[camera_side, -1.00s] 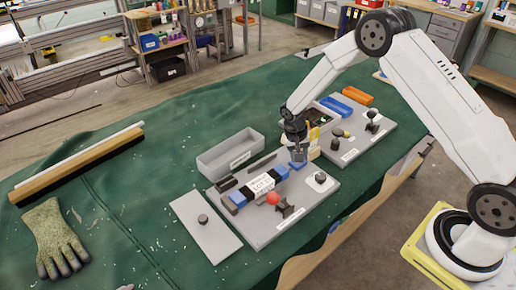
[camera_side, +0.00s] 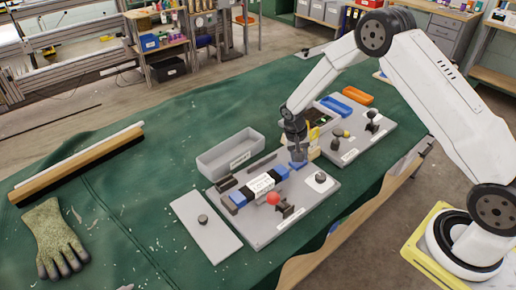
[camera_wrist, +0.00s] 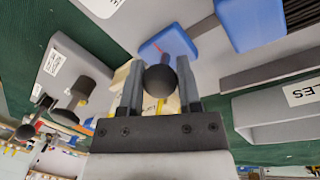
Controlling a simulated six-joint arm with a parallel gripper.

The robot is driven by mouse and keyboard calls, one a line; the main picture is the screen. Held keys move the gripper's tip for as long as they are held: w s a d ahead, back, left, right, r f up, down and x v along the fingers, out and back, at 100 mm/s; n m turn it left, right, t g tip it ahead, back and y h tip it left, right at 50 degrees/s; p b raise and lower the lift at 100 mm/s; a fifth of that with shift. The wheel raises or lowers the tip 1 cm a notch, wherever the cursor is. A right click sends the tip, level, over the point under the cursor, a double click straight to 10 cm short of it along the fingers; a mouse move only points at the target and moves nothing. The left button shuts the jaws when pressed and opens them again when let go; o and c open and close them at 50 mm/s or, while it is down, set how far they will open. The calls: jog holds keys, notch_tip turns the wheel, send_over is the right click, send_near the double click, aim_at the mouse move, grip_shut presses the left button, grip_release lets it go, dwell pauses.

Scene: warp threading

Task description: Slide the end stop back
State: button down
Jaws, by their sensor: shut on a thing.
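My gripper (camera_side: 299,158) points down over the right end of the grey fixture board (camera_side: 252,240). In the wrist view my gripper (camera_wrist: 160,88) has a finger on either side of a dark round knob (camera_wrist: 160,80) and is shut on it. A blue piece (camera_wrist: 168,42), apparently the end stop, lies behind the knob. In the side view a blue piece (camera_side: 281,173) sits just below and left of my fingers, at the right end of a row with a white-labelled block (camera_side: 262,186). The fingers hide part of this contact.
A red ball (camera_side: 273,198) stands in front of the row. A white pad (camera_side: 320,183) with a dark knob lies to the right. A grey bin (camera_side: 230,155) stands behind; a second board (camera_side: 355,150) is at the right.

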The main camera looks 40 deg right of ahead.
dwell(0.4)
jog(key=shift+d, duration=1.55)
jog(key=c, duration=0.6)
grip_release()
jog(key=shift+d, duration=0.1)
jog(key=r, duration=0.2)
jog(key=a+r, duration=0.1)
jog(key=r, duration=0.4)
jog(key=shift+w+a+r, duration=0.25)
jog(key=shift+w+r, duration=0.1)
